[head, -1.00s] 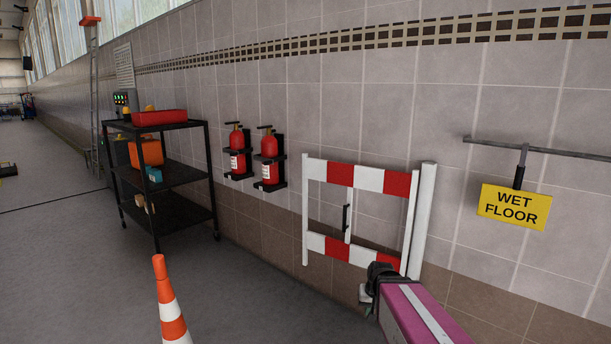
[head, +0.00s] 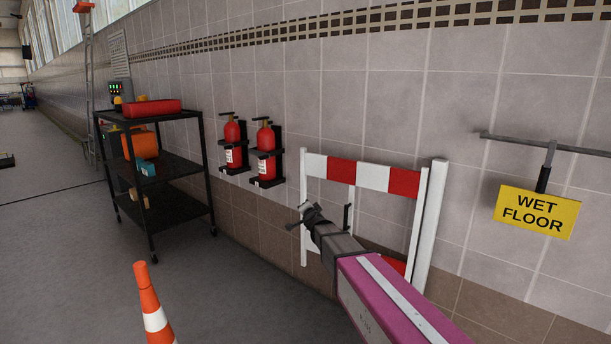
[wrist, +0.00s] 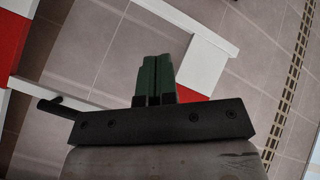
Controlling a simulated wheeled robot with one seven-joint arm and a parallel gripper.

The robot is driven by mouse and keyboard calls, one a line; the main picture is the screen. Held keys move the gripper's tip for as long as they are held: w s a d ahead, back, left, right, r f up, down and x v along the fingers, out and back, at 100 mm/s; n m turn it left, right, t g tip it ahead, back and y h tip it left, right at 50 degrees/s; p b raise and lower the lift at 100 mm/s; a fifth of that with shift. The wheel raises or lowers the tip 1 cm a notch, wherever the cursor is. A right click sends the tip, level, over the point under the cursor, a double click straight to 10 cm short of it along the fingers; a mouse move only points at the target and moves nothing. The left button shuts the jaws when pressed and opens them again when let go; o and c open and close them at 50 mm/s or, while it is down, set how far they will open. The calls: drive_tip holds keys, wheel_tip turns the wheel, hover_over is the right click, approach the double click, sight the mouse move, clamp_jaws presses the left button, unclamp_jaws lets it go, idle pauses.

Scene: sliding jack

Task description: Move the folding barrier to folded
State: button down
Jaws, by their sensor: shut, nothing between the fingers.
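The folding barrier (head: 373,177) is a red-and-white striped frame with white uprights, standing close along the tiled wall and joined to a white post (head: 431,225) at its right. A dark vertical handle (head: 347,217) shows inside the frame. My gripper (head: 291,226) is in front of the barrier's left part, and my arm hides much of the lower rail. In the wrist view, my gripper's green fingers (wrist: 157,80) are shut together with nothing between them. White and red barrier parts (wrist: 172,30) lie beyond them, and a dark bar, likely the handle (wrist: 62,108), shows at left.
A black shelf cart (head: 157,165) stands at the left by two wall-mounted fire extinguishers (head: 266,152). An orange-and-white cone (head: 153,312) is on the floor at front left. A yellow WET FLOOR sign (head: 537,211) hangs from a wall rail at right. Floor at left is open.

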drive_tip(key=w+a+r+m+t+h, duration=0.3)
drive_tip(key=w+a+r+m+h, duration=0.25)
drive_tip(key=r+m, duration=0.2)
drive_tip(key=m+g+h, duration=0.4)
drive_tip(key=m+h, duration=0.4)
drive_tip(key=m, duration=0.1)
approach(308, 172)
drive_tip(key=shift+n+y, duration=0.25)
drive_tip(key=x, duration=0.7)
drive_tip(key=shift+w+d, duration=0.1)
drive_tip(key=shift+d, duration=0.25)
